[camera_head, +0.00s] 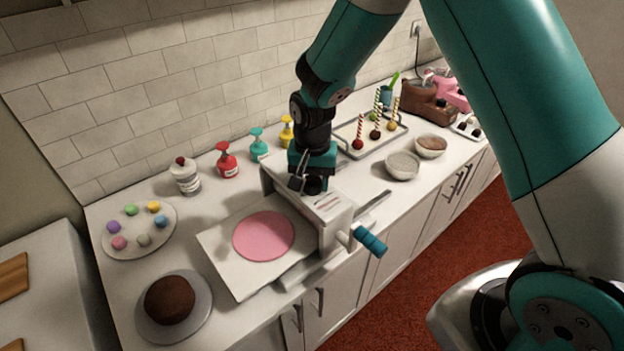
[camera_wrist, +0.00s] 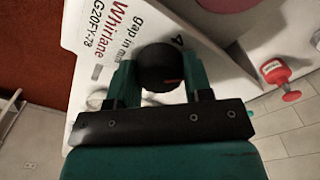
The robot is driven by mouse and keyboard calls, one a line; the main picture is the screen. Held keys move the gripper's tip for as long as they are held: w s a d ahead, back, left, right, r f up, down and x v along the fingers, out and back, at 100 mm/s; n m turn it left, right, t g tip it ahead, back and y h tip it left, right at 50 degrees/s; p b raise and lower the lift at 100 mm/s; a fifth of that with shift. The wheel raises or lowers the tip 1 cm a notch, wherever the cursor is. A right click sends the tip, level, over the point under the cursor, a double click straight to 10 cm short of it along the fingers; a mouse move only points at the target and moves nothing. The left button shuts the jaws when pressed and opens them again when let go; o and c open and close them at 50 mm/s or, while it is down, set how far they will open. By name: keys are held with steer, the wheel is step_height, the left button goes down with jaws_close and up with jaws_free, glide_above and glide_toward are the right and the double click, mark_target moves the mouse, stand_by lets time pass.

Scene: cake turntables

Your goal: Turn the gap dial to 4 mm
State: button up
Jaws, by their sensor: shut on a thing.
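The gap dial (camera_wrist: 160,66) is a round black knob on the white top of the sheeting machine (camera_wrist: 95,42). In the wrist view my gripper (camera_wrist: 159,74) has one teal finger on each side of the dial, shut on it. The printed words "gap in mm" and a numeral 4 show just beyond the dial; other numerals are hidden. A small reddish mark shows on the knob's near right side. In the head view my gripper (camera_head: 308,184) points down at the top of the machine (camera_head: 336,208), largely hiding the dial.
A pink disc (camera_head: 263,236) lies on the machine's white bed, and a blue-handled crank (camera_head: 369,241) sticks out at its front right. Red (camera_head: 227,162), teal and yellow pump bottles stand behind. A chocolate cake (camera_head: 170,300) is at front left, bowls (camera_head: 402,166) at right.

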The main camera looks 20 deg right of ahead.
mark_target(313, 180)
steer(key=shift+n, duration=0.4)
steer(key=n+b, duration=0.1)
steer(key=n, duration=0.2)
steer(key=shift+n+b, duration=0.7)
steer(key=shift+n, duration=1.8)
steer(key=o, duration=0.9)
steer(key=shift+o, duration=0.2)
step_height(313, 180, up, 18)
steer(key=b, duration=0.3)
steer(key=shift+f+b, duration=0.25)
steer(key=shift+b, duration=0.15)
